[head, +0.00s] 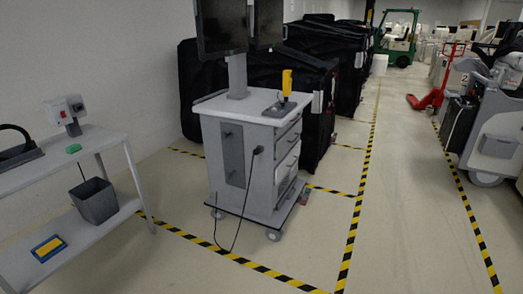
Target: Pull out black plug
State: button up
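The black plug (257,151) sits at the right edge of the front panel of a grey-white wheeled cart (268,180), a little below the cart top. A thin black cable (243,205) hangs from the plug to the floor in front of the cart. The plug seems to be seated in the cart, but it is too small to tell how deep. My gripper is not in view.
The cart carries monitors (221,27) and a yellow handheld device (287,82). A shelf table (75,150) with a dark bin (95,200) stands at left. Black-covered carts (300,75) stand behind. Open floor (405,200) lies at right, marked with striped tape.

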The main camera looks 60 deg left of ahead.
aim_at(257, 151)
jog(key=u, duration=0.25)
jog(key=i, duration=1.2)
jog(key=u, duration=0.85)
jog(key=i, duration=1)
jog(key=u, duration=1.4)
jog(key=i, duration=1.15)
jog(key=u, duration=0.25)
